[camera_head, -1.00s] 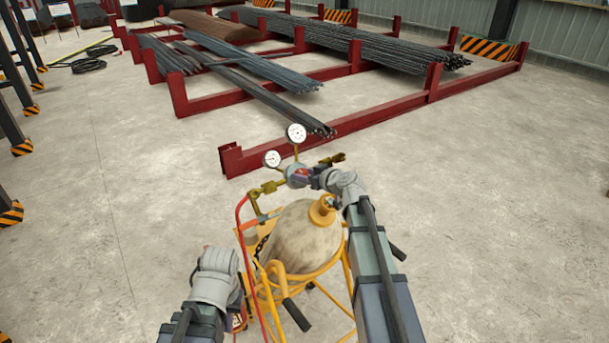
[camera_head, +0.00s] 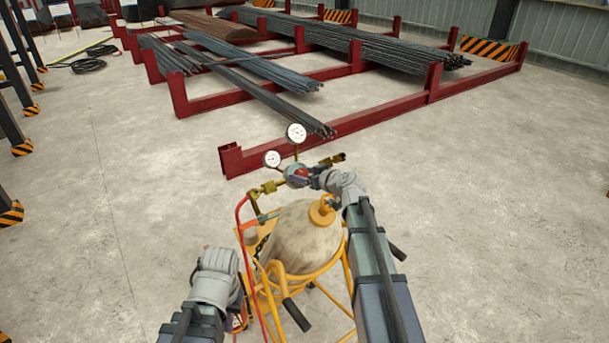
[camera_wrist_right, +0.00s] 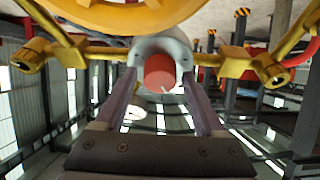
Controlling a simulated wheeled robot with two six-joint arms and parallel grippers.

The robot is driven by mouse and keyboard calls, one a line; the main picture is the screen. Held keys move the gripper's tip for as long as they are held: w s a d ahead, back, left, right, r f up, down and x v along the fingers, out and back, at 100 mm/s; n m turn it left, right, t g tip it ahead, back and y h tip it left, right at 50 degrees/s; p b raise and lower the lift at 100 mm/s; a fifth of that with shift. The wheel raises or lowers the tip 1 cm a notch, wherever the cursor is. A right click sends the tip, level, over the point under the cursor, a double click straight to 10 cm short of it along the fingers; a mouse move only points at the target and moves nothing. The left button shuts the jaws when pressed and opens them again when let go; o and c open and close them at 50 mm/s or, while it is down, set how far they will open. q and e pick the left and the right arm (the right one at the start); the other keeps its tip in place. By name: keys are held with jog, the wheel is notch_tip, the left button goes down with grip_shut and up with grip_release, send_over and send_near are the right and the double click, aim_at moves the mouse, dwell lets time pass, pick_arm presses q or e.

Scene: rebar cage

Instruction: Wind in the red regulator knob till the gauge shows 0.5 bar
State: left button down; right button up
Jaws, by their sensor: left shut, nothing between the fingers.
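The red regulator knob (camera_head: 302,174) sits on the grey regulator body above the yellow-framed tank. In the right wrist view, the knob (camera_wrist_right: 160,72) faces me with a pale mark on its face. My right gripper (camera_head: 312,178) is at the knob. Its two fingers (camera_wrist_right: 160,85) stand apart, one on each side of the knob, with a gap visible around it. Two white gauges, an upper one (camera_head: 296,133) and a lower left one (camera_head: 272,159), face me; their needles are too small to read. My left gripper (camera_head: 238,319) is low beside the frame, shut and empty, partly hidden by its wrist.
The rounded tank (camera_head: 304,238) stands in a yellow frame (camera_head: 283,286) with a red hose (camera_head: 240,225) at its left. A dark red rack (camera_head: 270,156) holding rebar bundles (camera_head: 370,44) lies behind. Concrete floor is open on both sides.

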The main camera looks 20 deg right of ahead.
jog(key=shift+o, duration=0.5)
jog(key=p+v, duration=0.3)
jog(key=v, duration=0.4)
jog(key=shift+s+d, duration=0.15)
jog(key=shift+s, duration=0.2)
jog(key=shift+r, duration=0.15)
